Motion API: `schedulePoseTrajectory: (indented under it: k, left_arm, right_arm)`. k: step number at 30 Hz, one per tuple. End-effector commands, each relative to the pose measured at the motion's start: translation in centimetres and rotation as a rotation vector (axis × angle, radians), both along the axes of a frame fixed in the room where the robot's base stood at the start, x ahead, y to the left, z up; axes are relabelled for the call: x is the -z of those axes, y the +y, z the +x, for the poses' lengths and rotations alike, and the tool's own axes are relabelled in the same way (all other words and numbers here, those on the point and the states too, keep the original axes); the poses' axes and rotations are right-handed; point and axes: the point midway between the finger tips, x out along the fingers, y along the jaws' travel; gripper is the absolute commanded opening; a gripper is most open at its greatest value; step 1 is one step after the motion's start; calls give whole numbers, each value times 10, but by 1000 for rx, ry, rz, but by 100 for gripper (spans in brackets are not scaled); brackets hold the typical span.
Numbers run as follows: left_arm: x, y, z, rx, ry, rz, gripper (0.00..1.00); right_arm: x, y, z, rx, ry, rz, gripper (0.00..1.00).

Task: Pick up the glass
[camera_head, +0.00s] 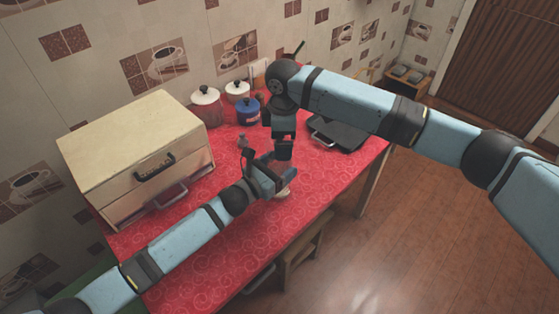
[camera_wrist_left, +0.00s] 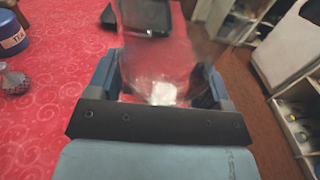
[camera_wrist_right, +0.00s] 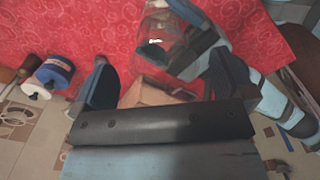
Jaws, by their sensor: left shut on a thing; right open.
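The glass is clear and hard to make out. In the left wrist view the glass (camera_wrist_left: 160,68) stands between the fingers of my left gripper (camera_wrist_left: 160,88), which is shut on it. In the head view my left gripper (camera_head: 272,178) is over the red counter, and a pale bit of the glass (camera_head: 284,191) shows beside it. My right gripper (camera_head: 283,152) is just above and behind, its tips partly hidden. In the right wrist view my right gripper (camera_wrist_right: 165,80) is open, with the see-through glass (camera_wrist_right: 175,38) beyond its fingers.
A cream bread box (camera_head: 130,140) stands at the left of the red counter (camera_head: 200,265). Several lidded jars, including a blue one (camera_head: 248,112), stand by the wall. A dark flat appliance (camera_head: 340,132) lies at the right, behind my right arm. The counter's front is clear.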

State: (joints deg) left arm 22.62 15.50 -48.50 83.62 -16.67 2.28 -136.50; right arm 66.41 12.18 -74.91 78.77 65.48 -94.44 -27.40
Motion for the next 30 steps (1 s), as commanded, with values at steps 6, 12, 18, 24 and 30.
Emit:
schedulePoseTrajectory:
  k: [6,12,18,24,30]
  left_arm:
    - [0,0,0,0,0,0,43]
    - [0,0,0,0,0,0,43]
    - [0,0,0,0,0,0,43]
    - [0,0,0,0,0,0,43]
    - [0,0,0,0,0,0,43]
  right_arm:
    - [33,9,-2,1,2,-1,100]
    - [46,9,-2,0,0,-1,100]
    - [46,9,-2,-1,0,0,95]
    - [45,9,-2,-1,0,0,49]
    - [45,9,-2,-1,0,0,44]
